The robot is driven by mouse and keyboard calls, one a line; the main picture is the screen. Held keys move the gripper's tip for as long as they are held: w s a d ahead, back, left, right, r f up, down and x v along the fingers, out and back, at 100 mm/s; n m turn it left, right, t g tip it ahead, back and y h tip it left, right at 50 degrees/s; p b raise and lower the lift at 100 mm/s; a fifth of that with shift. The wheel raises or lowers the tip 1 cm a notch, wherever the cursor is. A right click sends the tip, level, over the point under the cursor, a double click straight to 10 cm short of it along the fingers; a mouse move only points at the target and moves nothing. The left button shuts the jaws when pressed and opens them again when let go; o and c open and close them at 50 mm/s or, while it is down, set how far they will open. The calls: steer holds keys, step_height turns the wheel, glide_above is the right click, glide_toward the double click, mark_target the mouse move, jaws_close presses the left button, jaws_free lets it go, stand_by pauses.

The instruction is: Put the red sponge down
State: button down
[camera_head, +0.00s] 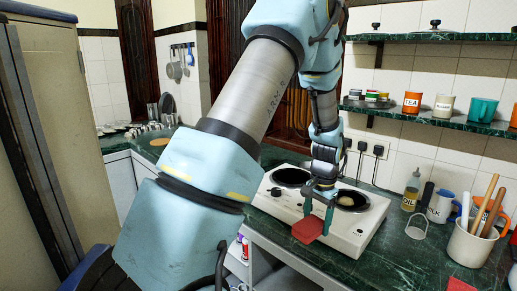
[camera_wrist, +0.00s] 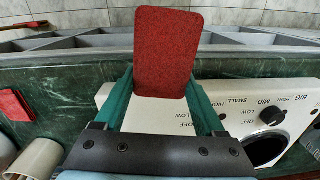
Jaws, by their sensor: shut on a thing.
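The red sponge (camera_head: 308,229) is held in my gripper (camera_head: 318,207), in front of the white stove's front edge in the head view. In the wrist view the sponge (camera_wrist: 168,50) is a flat red block between the two green fingers of my gripper (camera_wrist: 165,92), which are shut on it. It is over or just past the counter edge, with the floor showing beyond it. Whether it touches anything below cannot be told.
The white two-burner stove (camera_head: 345,232) stands on the green counter (camera_head: 400,262). A utensil pot (camera_head: 470,243), a white jug (camera_head: 440,207) and an oil bottle (camera_head: 411,190) stand to its right. A second red object (camera_head: 460,285) lies at the front right. Bare counter lies between.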

steer(key=a+f+n, duration=0.3)
steer(key=a, duration=0.6)
steer(key=a+f+n, duration=0.3)
steer(key=a+f, duration=0.1)
steer(key=a, duration=0.4)
steer(key=a+f+n, duration=0.3)
steer(key=a+f, duration=0.1)
steer(key=a, duration=0.5)
steer(key=shift+s+a+n, duration=0.25)
steer(key=shift+a+n, duration=0.05)
steer(key=shift+n, duration=0.1)
steer(key=shift+f, duration=0.15)
